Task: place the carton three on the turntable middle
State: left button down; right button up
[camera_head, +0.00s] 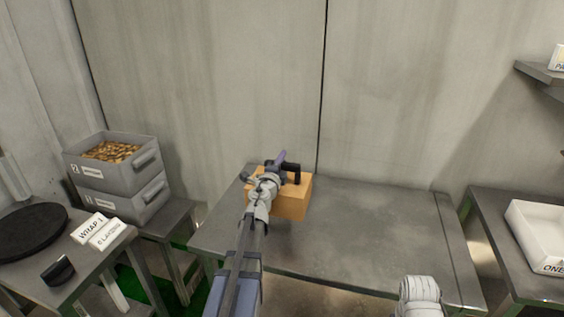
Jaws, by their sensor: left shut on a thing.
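An orange-brown carton (293,204) is at the back left of the middle grey table. No number shows on it, so I cannot tell if it is carton three. My left gripper (284,172) is shut on the carton from above and partly covers it. I cannot tell whether the carton touches the table or hangs just over it. A round black disc (32,228), which looks like a turntable, lies on the left table. Part of my right arm shows at the bottom edge, but its gripper is out of view.
The middle table (370,235) is otherwise bare. Two stacked grey crates (143,196), the upper full of brown pieces, stand at the left. White signs (92,226) and a small black object (58,270) are beside the disc. A white tray (540,232) is at the right.

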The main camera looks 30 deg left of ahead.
aim_at(25, 227)
jog(key=u, duration=1.8)
jog(key=i+j, duration=0.55)
jog(key=i, duration=0.3)
jog(key=i+j, duration=0.3)
jog(key=i, duration=0.1)
